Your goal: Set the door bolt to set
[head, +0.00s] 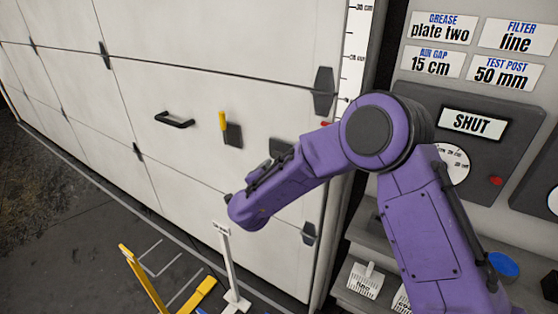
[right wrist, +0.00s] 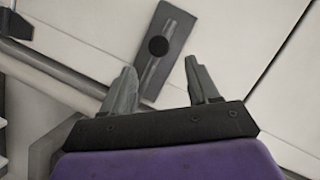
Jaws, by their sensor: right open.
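In the right wrist view, a grey slotted plate (right wrist: 177,31) with a dark round knob (right wrist: 158,46) is on the pale door, just beyond my fingertips; it looks like the door bolt. The plate is tilted in this view, and one end is near my left finger. My right gripper (right wrist: 160,66) is open and empty, its fingers apart. Whether it touches the plate I cannot tell. In the head view my purple right arm reaches to the door and its gripper is hidden. A dark plate (head: 281,147) shows partly behind the forearm. My left gripper is not in view.
The white sectional door (head: 220,70) bears a black handle (head: 174,120) and a yellow lever on a dark plate (head: 233,135). A grey panel with a SHUT display (head: 472,123) is at right. A white post (head: 229,265) and yellow frame (head: 143,278) stand below.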

